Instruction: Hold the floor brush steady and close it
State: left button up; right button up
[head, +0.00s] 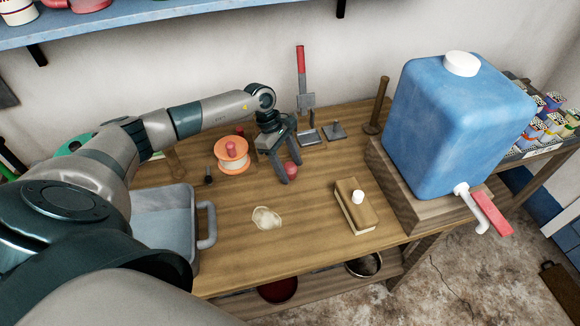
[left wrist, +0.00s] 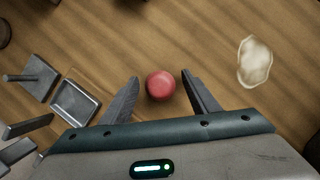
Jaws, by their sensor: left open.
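The floor brush appears to be the wooden block (head: 352,211) with pale bristles under it and a white knob (head: 358,197) on top; it lies on the bench right of centre. My left gripper (head: 286,165) is left of and behind it, apart from it. That gripper is open and points down, its fingers on either side of a small red ball (head: 292,169). In the left wrist view the red ball (left wrist: 160,85) lies between the open fingertips (left wrist: 160,82), with gaps on both sides. My right gripper is not in view.
A grey basin (head: 165,225), an orange-and-white spool (head: 232,154) and a pale patch (head: 266,218) are on the bench. Metal pieces (head: 308,136) stand behind the gripper. The front middle is mostly clear.

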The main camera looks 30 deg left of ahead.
pick_arm(q)
jog(key=shift+f, duration=0.2)
dwell(0.3)
jog(key=c, duration=1.1)
jog(key=shift+r, duration=0.15)
